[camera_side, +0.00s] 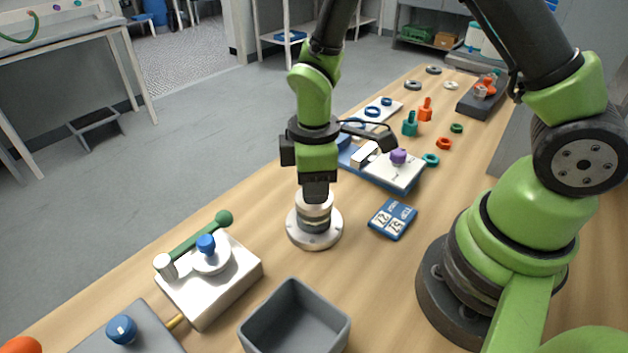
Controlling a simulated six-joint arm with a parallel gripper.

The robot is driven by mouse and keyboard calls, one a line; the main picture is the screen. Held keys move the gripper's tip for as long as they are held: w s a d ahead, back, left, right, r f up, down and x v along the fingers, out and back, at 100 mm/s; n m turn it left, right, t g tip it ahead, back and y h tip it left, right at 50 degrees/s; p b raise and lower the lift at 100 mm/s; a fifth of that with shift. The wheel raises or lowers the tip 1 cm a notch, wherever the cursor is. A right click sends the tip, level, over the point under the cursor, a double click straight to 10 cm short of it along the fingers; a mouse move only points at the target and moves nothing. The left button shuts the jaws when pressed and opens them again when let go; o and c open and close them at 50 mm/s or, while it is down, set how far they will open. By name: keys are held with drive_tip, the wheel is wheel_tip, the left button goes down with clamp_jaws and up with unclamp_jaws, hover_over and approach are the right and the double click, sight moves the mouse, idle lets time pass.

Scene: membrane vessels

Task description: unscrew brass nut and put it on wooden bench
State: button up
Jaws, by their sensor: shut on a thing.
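My gripper (315,194) points straight down over a round silver flanged vessel (329,234) on the wooden bench (380,280). Its dark jaws are shut on the top part of the vessel's short stack. The stack shows pale and dark bands under the jaws. The jaws hide much of the gripped part, and I cannot clearly make out the brass nut's colour or edges there. The vessel stands upright, with its wide flange flat on the bench.
A grey open bin (294,318) and a white block with a green lever (208,278) stand in front. A blue-and-white fixture (398,174) and small coloured parts lie behind. Bare bench shows left of the vessel.

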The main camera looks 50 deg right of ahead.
drive_tip(key=shift+r, duration=0.1)
drive_tip(key=shift+r, duration=1.5)
drive_tip(key=s+a+f+n, duration=0.1)
drive_tip(key=s+a+n, duration=0.5)
drive_tip(key=a+n, duration=0.15)
drive_tip(key=n, duration=0.2)
hover_over(313, 277)
drive_tip(key=shift+m, duration=0.25)
wheel_tip(313, 277, down, 6)
drive_tip(key=shift+f, duration=2.2)
drive_tip(key=shift+f, duration=0.1)
drive_tip(key=o, duration=1)
